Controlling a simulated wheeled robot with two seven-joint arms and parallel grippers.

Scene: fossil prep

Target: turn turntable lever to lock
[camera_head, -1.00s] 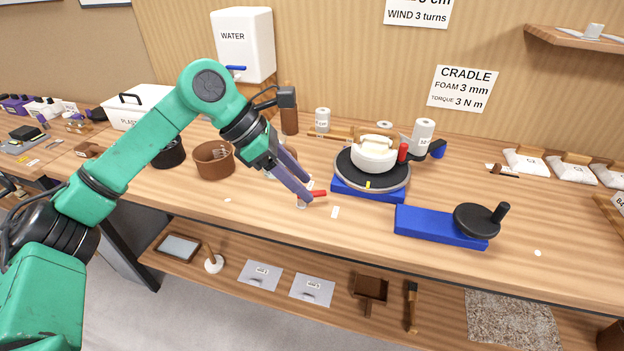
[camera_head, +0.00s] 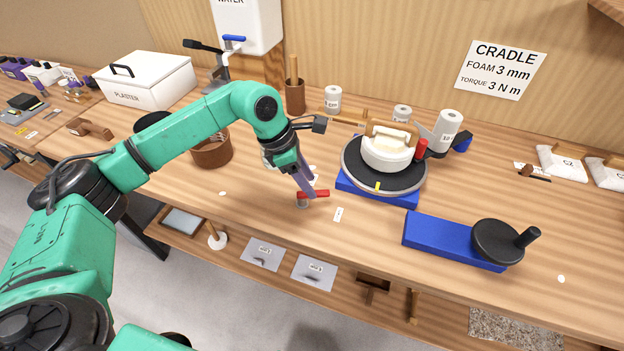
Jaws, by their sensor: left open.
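The turntable (camera_head: 352,182) is a dark round plate with a grey rim on a blue base, with a yellow mark on its front edge. A white block with a tan top (camera_head: 388,150) sits on the plate. A red lever (camera_head: 318,193) lies just left of the blue base, low over the bench. A red upright knob (camera_head: 421,149) stands at the plate's right. My right gripper is out of view.
A blue bar with a black hand wheel (camera_head: 497,241) lies at the right front. The bench front between lever and blue bar is mostly clear.

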